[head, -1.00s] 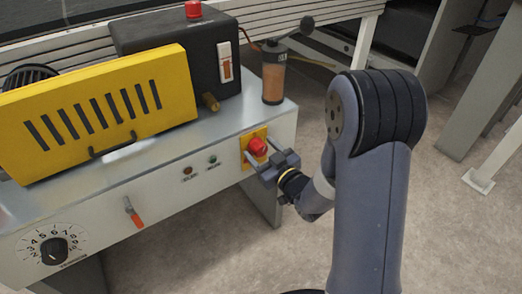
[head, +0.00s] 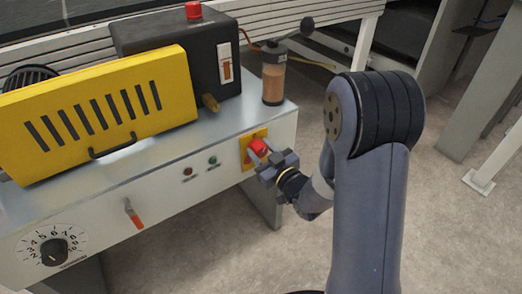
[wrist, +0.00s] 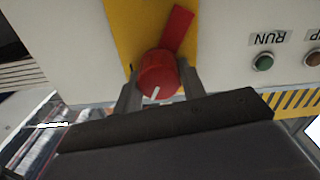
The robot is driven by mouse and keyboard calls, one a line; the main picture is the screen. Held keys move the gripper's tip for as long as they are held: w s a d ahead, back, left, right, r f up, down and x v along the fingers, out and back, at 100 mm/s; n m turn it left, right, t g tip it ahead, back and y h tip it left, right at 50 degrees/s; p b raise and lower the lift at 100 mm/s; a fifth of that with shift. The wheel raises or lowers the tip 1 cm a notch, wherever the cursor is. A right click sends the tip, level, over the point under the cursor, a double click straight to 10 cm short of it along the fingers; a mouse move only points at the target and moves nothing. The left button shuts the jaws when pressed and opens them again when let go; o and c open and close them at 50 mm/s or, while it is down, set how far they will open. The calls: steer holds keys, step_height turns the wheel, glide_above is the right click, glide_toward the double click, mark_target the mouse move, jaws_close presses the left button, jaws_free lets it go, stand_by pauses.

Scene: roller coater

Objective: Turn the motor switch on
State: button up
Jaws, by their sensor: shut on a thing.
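The motor switch is a red rotary knob (head: 257,147) on a yellow plate (head: 246,157) at the right end of the machine's front panel. In the wrist view the red knob (wrist: 157,72) has a white mark on its rim, and its red bar slants to the upper right over the yellow plate (wrist: 135,22). My gripper (head: 260,154) is shut on the knob, one finger on each side. The fingers also flank the knob in the wrist view (wrist: 160,84). Part of the knob is hidden behind the gripper in the head view.
A green RUN lamp (wrist: 263,63) and a reddish-brown lamp (head: 187,172) sit beside the switch. A red-tipped lever (head: 134,214) and a numbered dial (head: 54,250) are further left. A yellow guard (head: 100,110) and a clear cylinder (head: 273,82) stand above. Open floor lies right.

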steer(key=shift+m, duration=0.3)
steer(key=m+b, duration=0.1)
steer(key=m, duration=0.4)
steer(key=shift+d+m, duration=0.1)
steer(key=shift+m, duration=0.2)
steer(key=m, duration=0.6)
steer(key=shift+w, duration=0.1)
stand_by(0.4)
steer(key=o, duration=1)
steer(key=shift+d, duration=0.1)
steer(key=p+v, duration=0.1)
steer(key=v, duration=0.9)
steer(key=shift+s+d, duration=0.2)
steer(key=shift+s, duration=0.15)
steer(key=shift+w+f, duration=0.1)
